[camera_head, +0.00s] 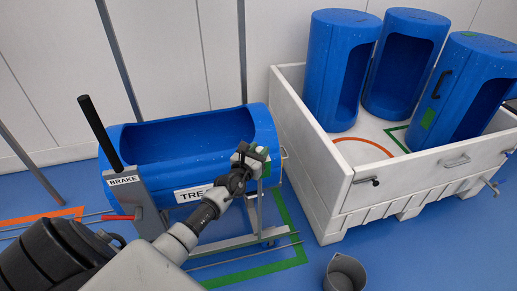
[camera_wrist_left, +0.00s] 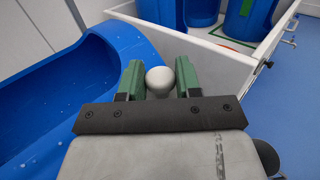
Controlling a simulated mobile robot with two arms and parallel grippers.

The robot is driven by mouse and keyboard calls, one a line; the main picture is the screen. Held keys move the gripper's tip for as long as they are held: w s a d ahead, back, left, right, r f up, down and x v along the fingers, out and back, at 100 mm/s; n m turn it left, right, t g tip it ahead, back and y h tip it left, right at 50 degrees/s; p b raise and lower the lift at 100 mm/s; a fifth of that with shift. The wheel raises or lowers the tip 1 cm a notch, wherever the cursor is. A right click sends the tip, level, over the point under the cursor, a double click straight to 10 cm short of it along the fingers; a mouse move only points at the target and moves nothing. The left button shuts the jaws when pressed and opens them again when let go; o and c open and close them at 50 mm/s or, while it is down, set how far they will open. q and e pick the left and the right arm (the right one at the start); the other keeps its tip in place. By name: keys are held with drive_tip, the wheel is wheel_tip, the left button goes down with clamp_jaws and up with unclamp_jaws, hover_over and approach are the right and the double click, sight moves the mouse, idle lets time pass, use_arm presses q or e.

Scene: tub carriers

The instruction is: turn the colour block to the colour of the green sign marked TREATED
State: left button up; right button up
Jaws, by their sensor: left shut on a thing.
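A sign (camera_head: 190,193) with black letters "TRE" is on the front of the lying blue tub (camera_head: 268,125); it looks white, and my arm hides the rest of its word. My left gripper (camera_head: 250,158) is at the tub's right end. In the left wrist view its two green-faced fingers (camera_wrist_left: 160,80) are closed around a pale rounded knob (camera_wrist_left: 159,82). Green also shows beside the fingers in the head view; I cannot tell whether it is the colour block or finger pads. My right gripper is not in view.
A white crate (camera_head: 400,178) holds three upright blue tubs, one with a green patch (camera_head: 428,118). A black brake lever (camera_head: 100,130) stands at the left. A grey bucket (camera_head: 345,273) is on the floor. Orange (camera_head: 45,217) and green (camera_head: 262,270) floor markings lie around the carrier.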

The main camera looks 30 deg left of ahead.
use_arm(q)
drive_tip(key=shift+f, duration=0.1)
idle(0.5)
drive_tip(key=o, duration=0.9)
drive_tip(key=shift+s, duration=0.1)
drive_tip(key=s, duration=0.7)
drive_tip(key=s+d+p, duration=0.1)
drive_tip(key=s, duration=0.2)
drive_tip(key=shift+s, duration=0.3)
